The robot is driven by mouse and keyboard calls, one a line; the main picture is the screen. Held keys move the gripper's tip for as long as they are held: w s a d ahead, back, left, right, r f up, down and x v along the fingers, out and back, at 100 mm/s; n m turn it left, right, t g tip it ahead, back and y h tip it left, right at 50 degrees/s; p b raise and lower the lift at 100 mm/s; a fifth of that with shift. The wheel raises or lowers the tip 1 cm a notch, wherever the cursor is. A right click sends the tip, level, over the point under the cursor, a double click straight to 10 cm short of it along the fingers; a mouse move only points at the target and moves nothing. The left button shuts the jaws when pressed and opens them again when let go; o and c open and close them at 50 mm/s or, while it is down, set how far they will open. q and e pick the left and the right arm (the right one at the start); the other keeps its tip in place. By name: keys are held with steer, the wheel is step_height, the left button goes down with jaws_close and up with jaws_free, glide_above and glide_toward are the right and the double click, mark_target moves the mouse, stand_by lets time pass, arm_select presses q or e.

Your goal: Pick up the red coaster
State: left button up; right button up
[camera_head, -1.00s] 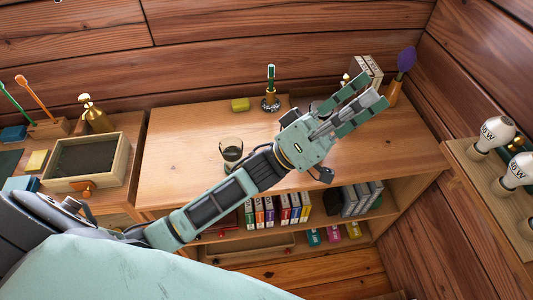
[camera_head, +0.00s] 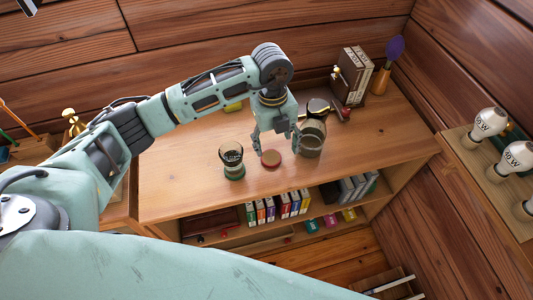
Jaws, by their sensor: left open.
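The red coaster (camera_head: 271,160) is a small round disc lying flat on the wooden shelf top, near its front edge. My left gripper (camera_head: 276,150) points down over it with its fingers spread, one at the coaster's left and one at its right. It is open and holds nothing. Whether a fingertip touches the coaster or the wood, I cannot tell. My right gripper is not in view.
A dark glass (camera_head: 232,156) on a green base stands close left of the coaster. A larger glass jar (camera_head: 312,140) stands close to the right finger. Boxes (camera_head: 350,76) and a purple-topped brush (camera_head: 392,49) stand at the back right. The shelf top's right part is clear.

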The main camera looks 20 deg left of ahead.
mark_target(270, 158)
arm_select(q)
steer(key=shift+w+a+r+y, duration=0.15)
steer(key=shift+w+a+y, duration=0.3)
steer(key=shift+a, duration=0.3)
steer(key=shift+a+f, duration=0.2)
step_height(270, 158, down, 6)
steer(key=p, duration=0.2)
steer(key=shift+s+d+f+p, duration=0.15)
steer(key=shift+p, duration=0.15)
steer(key=shift+f, duration=0.5)
steer(key=c, duration=1.1)
